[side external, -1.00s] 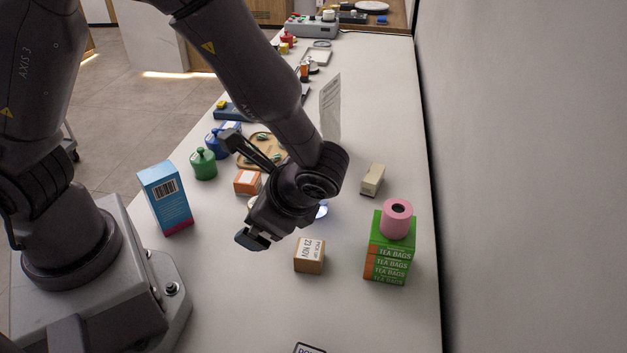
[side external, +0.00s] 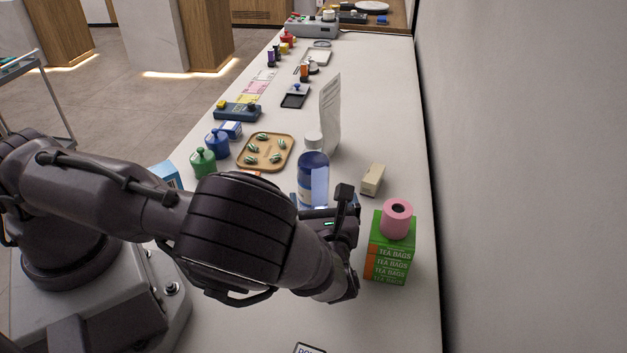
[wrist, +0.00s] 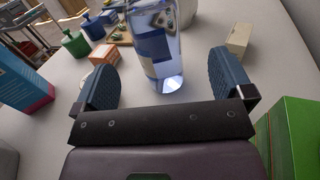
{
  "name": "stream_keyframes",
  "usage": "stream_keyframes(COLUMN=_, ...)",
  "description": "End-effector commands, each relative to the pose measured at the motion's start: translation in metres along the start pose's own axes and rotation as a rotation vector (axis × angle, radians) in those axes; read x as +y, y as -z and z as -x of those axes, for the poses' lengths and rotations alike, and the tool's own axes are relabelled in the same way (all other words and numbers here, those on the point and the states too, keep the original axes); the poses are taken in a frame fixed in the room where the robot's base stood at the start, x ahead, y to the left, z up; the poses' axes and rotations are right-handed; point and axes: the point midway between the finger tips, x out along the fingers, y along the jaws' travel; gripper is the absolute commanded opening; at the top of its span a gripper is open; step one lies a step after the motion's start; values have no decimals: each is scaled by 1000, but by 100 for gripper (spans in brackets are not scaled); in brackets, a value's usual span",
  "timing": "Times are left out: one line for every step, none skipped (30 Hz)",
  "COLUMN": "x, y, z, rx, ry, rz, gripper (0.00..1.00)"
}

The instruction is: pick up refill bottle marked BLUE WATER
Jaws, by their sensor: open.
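A clear bottle with blue liquid and a white cap (side external: 313,170) stands upright on the counter in the side view. Its label cannot be read. It also shows in the wrist view (wrist: 155,45), with its top out of frame. My gripper (side external: 322,206) is low over the counter on the near side of the bottle. In the wrist view my gripper (wrist: 163,70) is open, one blue finger on each side. The bottle stands ahead, in line with the gap; whether its base is between the fingertips is hard to tell.
A green tea bags box (side external: 390,250) with a pink roll (side external: 397,218) on top stands close right of my gripper. A beige block (side external: 372,180) and upright paper sheet (side external: 331,110) are near the bottle. A wooden tray (side external: 243,160) and orange box (wrist: 103,53) lie left.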

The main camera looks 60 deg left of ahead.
Motion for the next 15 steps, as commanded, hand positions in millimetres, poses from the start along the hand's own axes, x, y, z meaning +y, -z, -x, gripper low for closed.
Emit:
stream_keyframes(x=1, y=0, z=-10, rx=-1, ry=-3, rz=-3, gripper=98)
stream_keyframes(x=1, y=0, z=-14, rx=-1, ry=-4, rz=-2, gripper=98)
stream_keyframes(x=1, y=0, z=-20, rx=0, ry=-3, rz=-1, gripper=98)
stream_keyframes(x=1, y=0, z=-23, rx=0, ry=-2, rz=-1, gripper=98)
stream_keyframes(x=1, y=0, z=-26, rx=0, ry=-2, rz=0, gripper=98)
stream_keyframes(x=1, y=0, z=-29, rx=1, ry=-2, rz=0, gripper=98)
stream_keyframes(x=1, y=0, z=-30, rx=2, ry=-2, rz=0, gripper=98)
stream_keyframes(x=1, y=1, z=-32, rx=2, ry=-2, rz=0, gripper=98)
stream_keyframes(x=2, y=1, z=-34, rx=2, ry=-2, rz=0, gripper=98)
stream_keyframes(x=2, y=0, z=-37, rx=1, ry=-3, rz=0, gripper=98)
stream_keyframes(x=3, y=0, z=-40, rx=0, ry=-4, rz=0, gripper=98)
stream_keyframes(x=4, y=1, z=-46, rx=0, ry=-3, rz=-2, gripper=98)
stream_keyframes(x=5, y=1, z=-50, rx=1, ry=-3, rz=-2, gripper=98)
stream_keyframes(x=6, y=1, z=-55, rx=0, ry=-4, rz=-1, gripper=98)
stream_keyframes(x=7, y=1, z=-62, rx=1, ry=-4, rz=0, gripper=98)
